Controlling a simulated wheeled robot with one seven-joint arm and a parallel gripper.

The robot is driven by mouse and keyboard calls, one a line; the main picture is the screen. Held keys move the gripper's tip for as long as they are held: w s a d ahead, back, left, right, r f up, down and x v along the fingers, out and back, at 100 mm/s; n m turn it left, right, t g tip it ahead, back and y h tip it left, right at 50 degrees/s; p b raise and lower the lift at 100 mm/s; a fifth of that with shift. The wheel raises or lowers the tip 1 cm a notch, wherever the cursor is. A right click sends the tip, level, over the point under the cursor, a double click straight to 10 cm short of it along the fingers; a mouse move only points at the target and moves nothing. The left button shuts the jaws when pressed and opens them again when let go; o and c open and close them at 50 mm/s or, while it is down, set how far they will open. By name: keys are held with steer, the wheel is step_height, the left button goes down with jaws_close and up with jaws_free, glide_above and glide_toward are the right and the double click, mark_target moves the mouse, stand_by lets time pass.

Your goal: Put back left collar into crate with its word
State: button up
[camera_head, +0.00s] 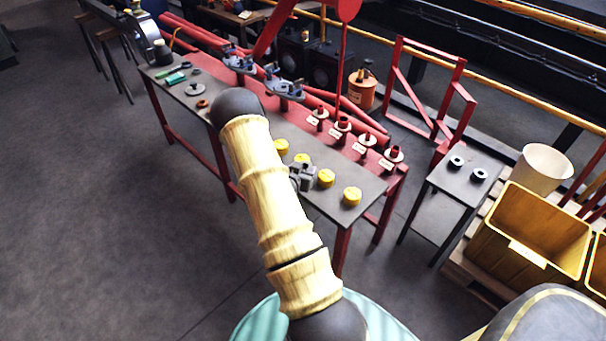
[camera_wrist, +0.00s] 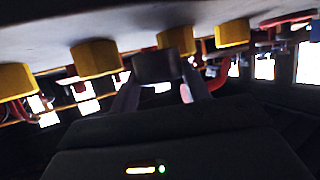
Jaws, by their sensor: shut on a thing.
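My gripper (camera_head: 303,178) is over the front edge of the red-legged bench, among yellow knobs. In the wrist view my gripper (camera_wrist: 160,92) is shut on a dark, short round piece, the collar (camera_wrist: 155,68). In the head view this collar is hard to make out beside the gripper. Two other dark ring collars (camera_head: 456,162) (camera_head: 479,175) lie on the small grey side table. A yellow crate (camera_head: 483,243) stands open at the right with a pale label (camera_head: 527,255), its word too small to read. A second yellow crate (camera_head: 598,270) is cut off by the right edge.
The bench (camera_head: 375,188) carries several yellow knobs (camera_head: 352,196) and several red posts with cards (camera_head: 391,157) near the gripper. The side table (camera_head: 467,190) stands between bench and crates. A cream bin (camera_head: 543,168) is behind the crate. Open floor lies left.

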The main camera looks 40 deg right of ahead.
steer(key=shift+f, duration=1.05)
steer(key=shift+f, duration=0.15)
steer(key=o, duration=1)
steer(key=shift+o, duration=0.2)
steer(key=shift+s+a+r, duration=0.1)
steer(key=shift+r, duration=0.1)
steer(key=v, duration=1.1)
steer(key=shift+s+a+r+p, duration=0.2)
steer(key=shift+a+p, duration=0.1)
steer(key=shift+p, duration=0.15)
